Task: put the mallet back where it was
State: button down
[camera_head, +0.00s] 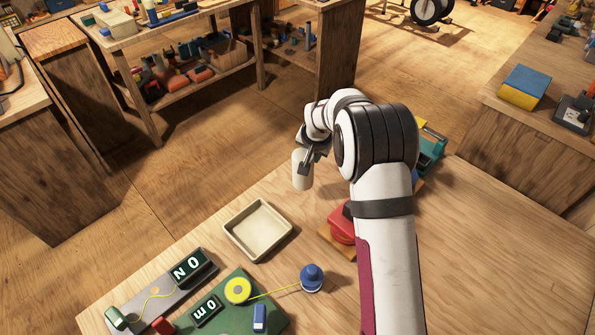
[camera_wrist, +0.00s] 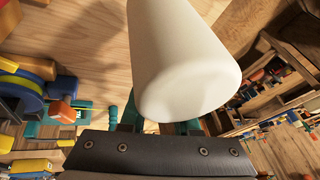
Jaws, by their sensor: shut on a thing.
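My gripper (camera_head: 311,152) is shut on a pale, whitish cylinder, which I take for the mallet (camera_head: 302,172), and it hangs below the jaws in the head view. It appears held above the table, near its far edge. In the wrist view the white body (camera_wrist: 185,55) fills the upper middle, with its rounded end towards the camera. The dark gripper plate (camera_wrist: 155,152) lies across the bottom of that view. The grip itself and any handle are hidden or cannot be told apart.
An empty cream tray (camera_head: 229,229) lies on the wooden table (camera_head: 490,250), left of my arm. A red object (camera_head: 341,222) and a teal object (camera_head: 432,150) are partly behind my arm. A blue knob-like piece (camera_head: 312,276) and a yellow disc (camera_head: 237,290) are nearer. The right of the table is clear.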

aim_at(302, 151)
jog(key=a+f, duration=0.1)
jog(key=w+a, duration=0.1)
jog(key=shift+a+f, duration=0.4)
notch_tip(302, 151, down, 4)
jog(key=shift+w+a+f, duration=0.1)
jog(key=shift+a, duration=0.05)
jog(key=c, duration=0.6)
grip_release()
jog(key=shift+c, duration=0.2)
jog(key=v, duration=1.2)
jog(key=s+d+r+g, duration=0.1)
jog(key=s+d+r, duration=0.15)
jog(key=s, duration=0.35)
jog(key=s+d+r+g, duration=0.1)
jog(key=s+d+r, duration=0.1)
jog(key=s+r, duration=0.25)
jog(key=s+r+g+y, duration=0.1)
jog(key=s+g, duration=0.2)
jog(key=s, duration=2.6)
jog(key=shift+d+r+m, duration=0.25)
jog(key=shift+d+m, duration=0.05)
jog(key=shift+d, duration=0.1)
